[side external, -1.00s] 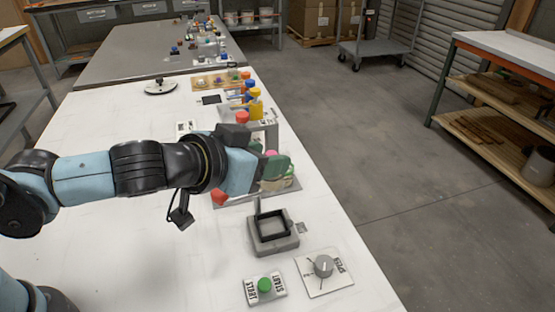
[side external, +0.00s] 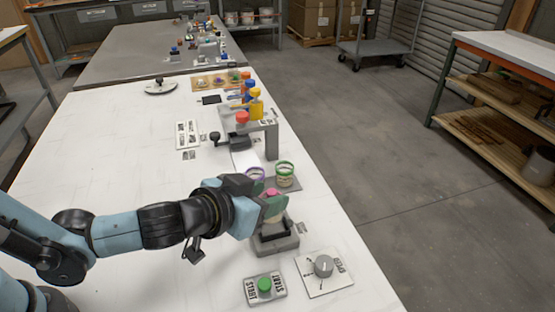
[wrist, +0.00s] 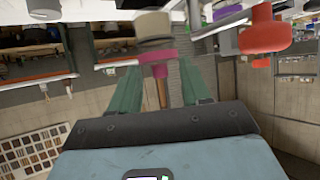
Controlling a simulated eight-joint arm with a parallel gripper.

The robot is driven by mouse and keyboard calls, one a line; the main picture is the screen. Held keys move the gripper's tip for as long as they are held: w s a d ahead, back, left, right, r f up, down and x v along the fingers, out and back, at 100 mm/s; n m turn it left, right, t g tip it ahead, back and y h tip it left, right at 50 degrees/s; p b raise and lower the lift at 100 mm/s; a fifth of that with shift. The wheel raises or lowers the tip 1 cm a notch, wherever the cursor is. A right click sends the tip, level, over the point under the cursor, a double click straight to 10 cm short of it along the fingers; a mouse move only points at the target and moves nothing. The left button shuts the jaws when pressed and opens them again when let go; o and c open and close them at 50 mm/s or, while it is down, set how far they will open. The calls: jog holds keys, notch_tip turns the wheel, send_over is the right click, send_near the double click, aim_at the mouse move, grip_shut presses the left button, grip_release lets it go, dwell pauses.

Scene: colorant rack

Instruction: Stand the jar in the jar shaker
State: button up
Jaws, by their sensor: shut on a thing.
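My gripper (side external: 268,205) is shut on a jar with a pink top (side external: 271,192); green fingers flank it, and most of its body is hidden. In the wrist view the pink band (wrist: 150,56) of the jar shows between the fingers. The jar shaker (side external: 275,246) is a grey block with a black square frame, directly below and beside my gripper. The jar is over the shaker's back part; I cannot tell whether its bottom touches the frame.
A purple-rimmed jar (side external: 255,173) and a green-rimmed jar (side external: 285,174) stand just behind. A grey rack with colored bottles (side external: 256,104) is farther back. A green start button (side external: 264,285) and a dial (side external: 323,266) lie in front. The left tabletop is clear.

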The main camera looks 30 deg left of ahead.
jog(key=shift+f, duration=1.5)
jog(key=o, duration=1.1)
jog(key=shift+c, duration=0.2)
jog(key=shift+v, duration=5.95)
jog(key=w+a+n+g+y, duration=0.1)
jog(key=a+g, duration=0.1)
jog(key=a, duration=0.8)
jog(key=w+a+r+n+g+y, duration=0.1)
jog(key=w+a+g, duration=0.1)
jog(key=a, duration=0.8)
jog(key=shift+w+a+r+g, duration=0.2)
jog(key=shift+a+g, duration=0.1)
jog(key=shift+g, duration=0.1)
